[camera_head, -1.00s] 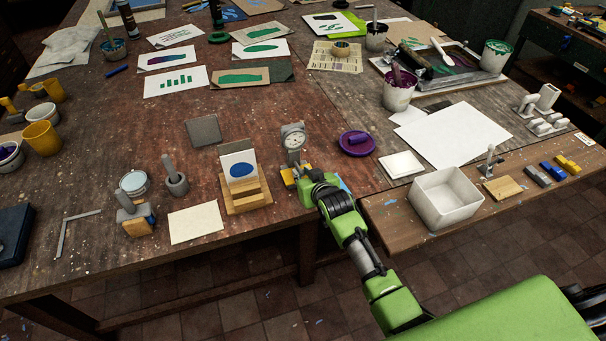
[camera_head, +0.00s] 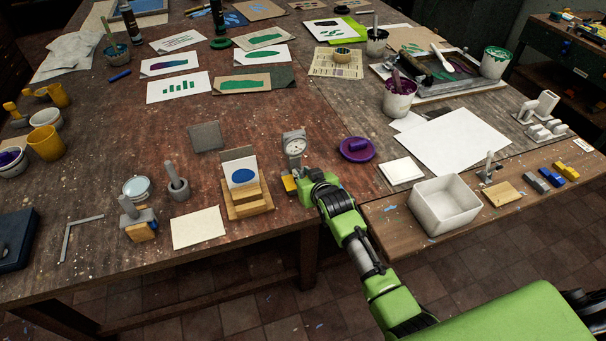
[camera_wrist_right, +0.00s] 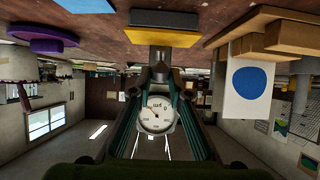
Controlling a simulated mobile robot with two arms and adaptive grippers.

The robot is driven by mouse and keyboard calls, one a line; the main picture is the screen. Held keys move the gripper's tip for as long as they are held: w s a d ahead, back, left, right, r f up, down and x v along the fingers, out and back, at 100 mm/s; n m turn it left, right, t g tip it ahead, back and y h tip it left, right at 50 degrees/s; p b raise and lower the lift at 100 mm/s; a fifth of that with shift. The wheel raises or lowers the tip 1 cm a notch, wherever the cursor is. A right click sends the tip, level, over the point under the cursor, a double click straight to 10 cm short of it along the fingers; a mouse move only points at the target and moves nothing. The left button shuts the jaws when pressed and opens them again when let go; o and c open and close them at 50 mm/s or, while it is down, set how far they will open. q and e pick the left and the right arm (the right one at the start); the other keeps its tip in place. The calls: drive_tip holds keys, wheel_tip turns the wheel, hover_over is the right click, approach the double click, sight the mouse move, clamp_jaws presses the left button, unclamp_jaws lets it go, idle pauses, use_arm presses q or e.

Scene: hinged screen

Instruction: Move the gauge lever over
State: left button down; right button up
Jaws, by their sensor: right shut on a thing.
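The gauge (camera_head: 294,143), a round white dial on a grey body, stands near the front edge of the large wooden table. A yellow part (camera_head: 290,184) shows at its foot. My right gripper (camera_head: 305,188) reaches to the foot of the gauge from the front right. In the right wrist view, which is upside down, the dial (camera_wrist_right: 157,114) shows between the fingers, with the yellow part (camera_wrist_right: 162,38) beyond the tips. The gripper (camera_wrist_right: 161,72) is shut on the gauge lever, which is mostly hidden by the fingers. My left gripper is not in view.
A wooden stand with a blue-oval card (camera_head: 243,178) is close on the left. A purple dish (camera_head: 357,150) lies to the right. A white square tub (camera_head: 443,208) stands on the front right ledge. Bare tabletop lies behind the gauge.

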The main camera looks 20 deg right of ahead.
drive_tip(key=shift+o, duration=0.2)
drive_tip(key=shift+w+r+p, duration=0.3)
drive_tip(key=shift+w+r, duration=0.1)
drive_tip(key=shift+r, duration=0.35)
drive_tip(key=shift+w+r, duration=0.15)
drive_tip(key=shift+w, duration=0.05)
drive_tip(key=shift+c, duration=0.2)
drive_tip(key=shift+o, duration=0.2)
drive_tip(key=shift+w+r, duration=0.55)
drive_tip(key=shift+w, duration=0.05)
drive_tip(key=shift+c, duration=0.2)
drive_tip(key=shift+w, duration=0.1)
clamp_jaws()
